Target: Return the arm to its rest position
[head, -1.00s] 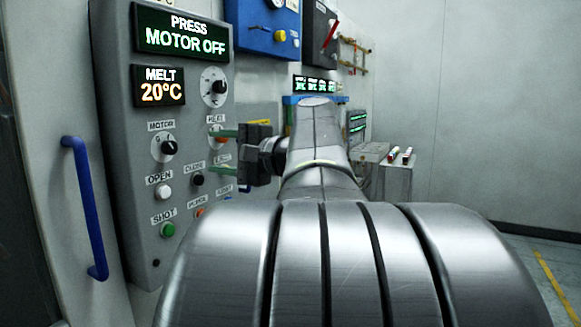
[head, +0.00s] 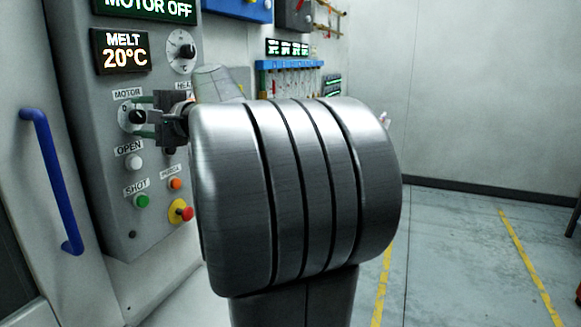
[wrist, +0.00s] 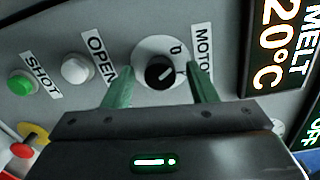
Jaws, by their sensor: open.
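My gripper (head: 142,116) is open and empty, with its two green fingers pointing at the grey control panel. It also shows in the wrist view (wrist: 158,72), where the fingers frame the black MOTOR knob (wrist: 160,73) on its white dial. In the head view the knob (head: 136,117) sits just beyond the fingertips; I cannot tell the exact gap. My arm (head: 290,195) is bent, and its large metal link fills the middle of the head view and hides part of the panel.
The panel (head: 85,165) carries a white OPEN button (head: 134,162), a green SHOT button (head: 141,201) and a red emergency button (head: 185,213). A blue door handle (head: 52,180) is at left. A blue rack (head: 290,65) stands behind my arm.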

